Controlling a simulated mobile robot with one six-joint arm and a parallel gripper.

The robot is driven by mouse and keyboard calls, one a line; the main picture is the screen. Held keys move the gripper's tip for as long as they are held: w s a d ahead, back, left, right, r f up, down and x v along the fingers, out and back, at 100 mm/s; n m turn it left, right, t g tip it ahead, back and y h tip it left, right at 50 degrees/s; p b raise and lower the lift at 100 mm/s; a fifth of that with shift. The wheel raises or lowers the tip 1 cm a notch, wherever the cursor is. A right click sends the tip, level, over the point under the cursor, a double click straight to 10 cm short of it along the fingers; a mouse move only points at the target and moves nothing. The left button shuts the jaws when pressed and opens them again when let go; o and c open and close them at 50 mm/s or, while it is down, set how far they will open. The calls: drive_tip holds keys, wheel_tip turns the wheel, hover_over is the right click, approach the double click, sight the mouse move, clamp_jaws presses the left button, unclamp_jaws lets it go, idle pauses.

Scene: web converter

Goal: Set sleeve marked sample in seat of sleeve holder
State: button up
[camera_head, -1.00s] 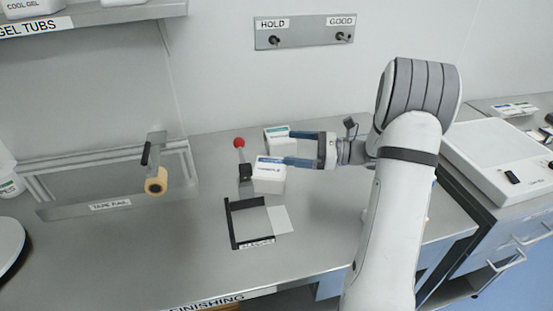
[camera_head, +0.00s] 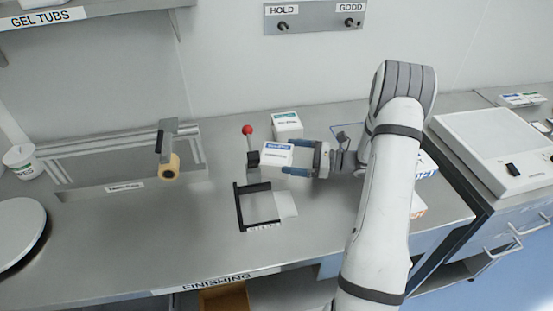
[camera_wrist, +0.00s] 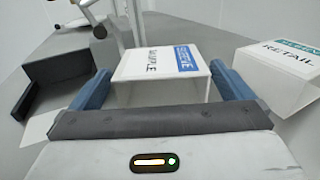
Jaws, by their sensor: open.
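The sleeve marked SAMPLE (camera_head: 277,155) is a white box with a blue label strip, behind the sleeve holder. It also shows in the wrist view (camera_wrist: 155,63). My gripper (camera_head: 292,158) is open, with its blue fingers on either side of this sleeve; they look close to its sides in the wrist view (camera_wrist: 160,88), and contact is unclear. The sleeve holder (camera_head: 240,208) has a black angled frame and a pale flat seat, which looks empty. Its dark wall shows at the left in the wrist view (camera_wrist: 60,68).
A sleeve marked RETAIL (camera_wrist: 285,72) with a green strip stands right beside my gripper in the wrist view; it also shows in the head view (camera_head: 287,124). A red-knobbed lever (camera_head: 248,131) stands behind the holder. A tape roll (camera_head: 169,167) is left. The front bench is clear.

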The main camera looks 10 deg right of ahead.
sight(277, 153)
drive_tip(key=p+x, duration=0.1)
drive_tip(key=x, duration=0.4)
drive_tip(key=shift+w+a, duration=0.15)
drive_tip(key=shift+a, duration=0.1)
drive_tip(key=shift+c, duration=0.3)
drive_tip(key=c, duration=0.6)
